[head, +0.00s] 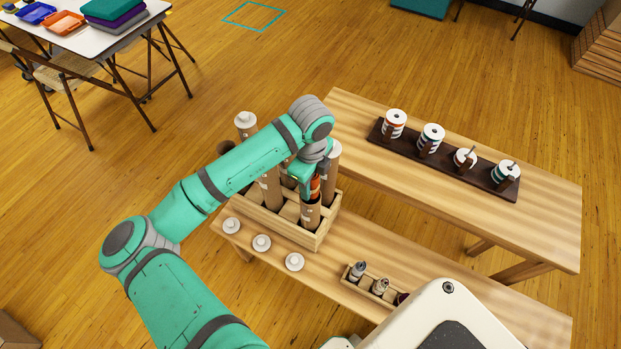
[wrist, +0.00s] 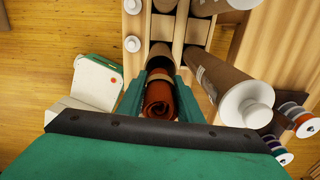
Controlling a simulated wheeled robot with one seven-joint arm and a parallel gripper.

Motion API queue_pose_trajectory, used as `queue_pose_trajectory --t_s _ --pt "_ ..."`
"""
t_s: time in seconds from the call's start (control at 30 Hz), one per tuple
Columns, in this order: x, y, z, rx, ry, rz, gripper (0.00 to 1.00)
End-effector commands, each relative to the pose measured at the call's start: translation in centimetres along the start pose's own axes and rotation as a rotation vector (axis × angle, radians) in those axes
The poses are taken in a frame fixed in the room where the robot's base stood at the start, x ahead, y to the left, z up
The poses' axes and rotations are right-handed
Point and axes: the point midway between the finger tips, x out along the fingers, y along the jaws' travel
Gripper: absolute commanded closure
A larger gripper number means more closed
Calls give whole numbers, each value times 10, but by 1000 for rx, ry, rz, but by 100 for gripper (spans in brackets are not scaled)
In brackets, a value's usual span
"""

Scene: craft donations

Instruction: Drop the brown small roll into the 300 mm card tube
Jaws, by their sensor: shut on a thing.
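My gripper (head: 313,188) is shut on a reddish-brown rolled piece (wrist: 160,100), which shows its spiral end in the wrist view. A paler band wraps its far part. The roll is held upright, at or just over the mouth of a brown card tube (head: 310,215) at the front right of a wooden crate. The tube's dark opening (wrist: 160,50) shows just beyond the roll in the wrist view. I cannot tell whether the roll's lower end is inside the tube. No length marking can be read.
Other card tubes, some white-capped (head: 245,120), stand in the divided crate (head: 275,225). Three loose white caps (head: 262,242) lie on the bench. A small bottle tray (head: 372,285) stands to the right. A dark rack with several spools (head: 445,160) lies on the back table.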

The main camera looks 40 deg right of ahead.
Motion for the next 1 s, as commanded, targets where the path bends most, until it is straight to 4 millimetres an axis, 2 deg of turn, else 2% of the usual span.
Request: queue_pose_trajectory --t_s 0.4,0.87,0.9,0.97,1.0 --pt "31 0 0 -2 1 0 89" --pt "41 0 0 -3 3 3 89" --pt "41 0 0 -4 4 3 63" --pt "41 0 -1 -4 4 2 48" --pt "41 0 -1 -4 4 3 45"
